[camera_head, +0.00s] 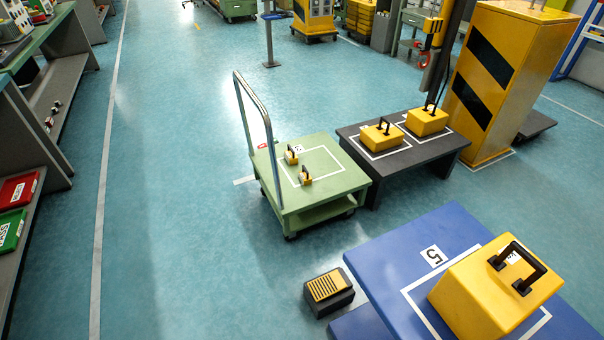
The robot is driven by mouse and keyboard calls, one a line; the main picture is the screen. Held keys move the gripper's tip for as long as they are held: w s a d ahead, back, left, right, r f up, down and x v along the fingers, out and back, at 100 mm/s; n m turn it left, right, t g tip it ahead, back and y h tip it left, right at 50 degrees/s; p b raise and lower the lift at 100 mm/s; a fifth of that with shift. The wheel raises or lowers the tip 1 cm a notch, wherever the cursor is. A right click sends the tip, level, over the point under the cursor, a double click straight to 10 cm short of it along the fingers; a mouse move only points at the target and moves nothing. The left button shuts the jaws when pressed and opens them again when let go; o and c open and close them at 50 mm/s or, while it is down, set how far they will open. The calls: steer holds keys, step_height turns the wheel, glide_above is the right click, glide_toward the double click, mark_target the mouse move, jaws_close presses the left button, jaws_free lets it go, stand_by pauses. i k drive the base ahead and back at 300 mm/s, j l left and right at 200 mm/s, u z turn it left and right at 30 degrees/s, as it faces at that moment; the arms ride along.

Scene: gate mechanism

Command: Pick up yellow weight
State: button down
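A large yellow weight (491,290) with a black handle on top sits on the blue platform (377,262), inside a white outlined square beside the number 5, at the lower right. Two smaller yellow weights stand on the dark low table: one at the left (381,136) and one at the right (427,121), each with a black handle and within white outlines. Two very small yellow weights, one farther (291,157) and one nearer (305,178), stand on the green cart (325,194). My gripper does not show in this view.
A black and yellow foot pedal (329,289) lies on the floor left of the blue platform. A yellow pillar with black stripes (504,78) rises behind the dark table (366,167). Shelves with red and green bins line the left edge. The blue-green floor (180,200) between is clear.

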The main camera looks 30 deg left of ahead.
mark_target(304, 175)
steer(key=u, duration=1.05)
steer(key=i+j+z, duration=0.4)
steer(key=i+j, duration=2.9)
